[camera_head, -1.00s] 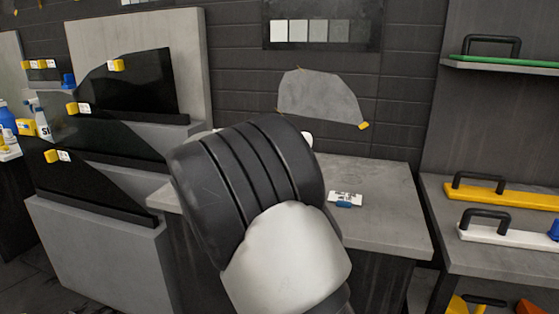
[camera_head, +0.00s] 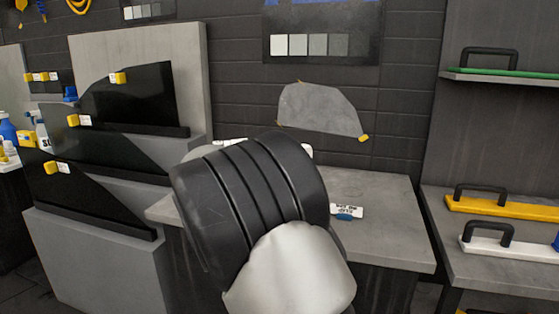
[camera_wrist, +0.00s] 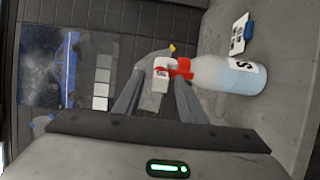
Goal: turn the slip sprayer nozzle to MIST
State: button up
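The slip sprayer (camera_wrist: 228,75) shows in the wrist view as a clear bottle of pale blue liquid with a label starting with "S". It appears sideways in that turned view, with a red trigger part (camera_wrist: 181,68) and a white nozzle (camera_wrist: 160,75). My gripper (camera_wrist: 158,78) is open, with one finger on each side of the nozzle's line and a gap between them. I cannot tell whether a finger touches the nozzle. The nozzle's setting is not readable. In the head view my arm hides the gripper and most of the bench spot there.
A grey bench (camera_head: 385,225) carries a small white card with a blue part (camera_head: 348,212). Black film panels (camera_head: 130,97) stand at left, with another spray bottle (camera_head: 41,132) beyond. Shelves at right hold a yellow handled tool (camera_head: 500,205) and a white one (camera_head: 490,243).

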jog(key=p+v, duration=0.2)
jog(key=v, duration=1.5)
jog(key=shift+s, duration=0.25)
jog(key=shift+a, duration=0.1)
jog(key=s+d+f+m+g+y, duration=0.2)
jog(key=s+d+g, duration=0.3)
jog(key=d, duration=0.7)
jog(key=s+d+f+m+g+y, duration=0.25)
jog(key=s+d+g, duration=0.2)
jog(key=d, duration=0.65)
jog(key=s+d+f+m+t+y, duration=0.1)
jog(key=s+m+y, duration=0.25)
jog(key=s, duration=0.55)
jog(key=s+f+m+t+y, duration=0.15)
jog(key=s+y, duration=0.25)
jog(key=s, duration=0.5)
notch_tip(320, 180, up, 25)
jog(key=g+p, duration=0.1)
jog(key=p, duration=2.4)
jog(key=shift+w+f, duration=0.2)
